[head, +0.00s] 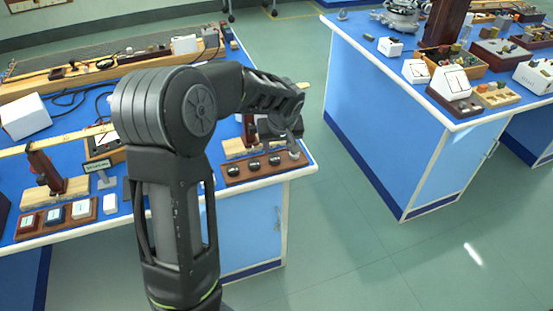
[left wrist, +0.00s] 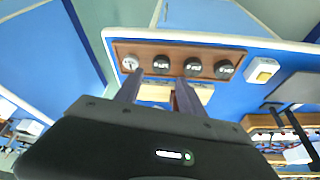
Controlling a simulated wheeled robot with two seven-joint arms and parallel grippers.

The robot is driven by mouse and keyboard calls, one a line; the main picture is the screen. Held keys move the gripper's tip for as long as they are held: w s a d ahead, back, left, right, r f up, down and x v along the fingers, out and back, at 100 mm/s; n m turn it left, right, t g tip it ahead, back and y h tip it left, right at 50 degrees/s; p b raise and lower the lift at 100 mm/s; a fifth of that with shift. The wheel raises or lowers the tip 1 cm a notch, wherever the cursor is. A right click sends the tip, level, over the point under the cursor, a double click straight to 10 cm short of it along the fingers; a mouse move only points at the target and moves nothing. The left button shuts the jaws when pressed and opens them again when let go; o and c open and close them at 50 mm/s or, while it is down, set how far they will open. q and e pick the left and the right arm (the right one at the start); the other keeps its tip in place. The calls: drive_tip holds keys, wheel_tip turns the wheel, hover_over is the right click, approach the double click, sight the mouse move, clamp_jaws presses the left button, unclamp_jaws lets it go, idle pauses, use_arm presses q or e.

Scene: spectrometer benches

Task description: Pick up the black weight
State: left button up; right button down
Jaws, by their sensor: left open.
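A brown wooden tray (head: 226,181) at the front right corner of the left bench holds several round weights in a row. Black weights (head: 254,165) fill most of the row, and a silver one (head: 294,153) sits at the right end. In the left wrist view the silver weight (left wrist: 130,62) is at the left end, with the black weight (left wrist: 161,64) beside it. My left gripper (head: 292,130) is over the tray's right end. In the left wrist view its open fingers (left wrist: 159,76) are empty and point toward that black weight. I cannot tell the exact height gap. My right gripper is not visible.
A wooden stand (head: 240,147) is close behind the tray. A white switch box (left wrist: 262,71) lies beside it in the left wrist view. A second tray with three blocks (head: 54,215) sits at the bench's front left. A floor gap separates the right bench (head: 375,130).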

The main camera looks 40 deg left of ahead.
sight(275, 158)
use_arm(q)
drive_tip(key=shift+a+f, duration=0.15)
drive_tip(key=shift+f, duration=0.15)
drive_tip(key=shift+x, duration=1)
drive_tip(key=shift+r, duration=0.1)
drive_tip(key=shift+w+a+f+p, duration=0.15)
drive_tip(key=shift+f+p, duration=0.15)
drive_tip(key=shift+p, duration=0.15)
drive_tip(key=p+x, duration=0.1)
drive_tip(key=x, duration=0.3)
drive_tip(key=shift+a+f, duration=0.2)
drive_tip(key=shift+f, duration=0.1)
drive_tip(key=shift+c, duration=0.4)
clamp_jaws()
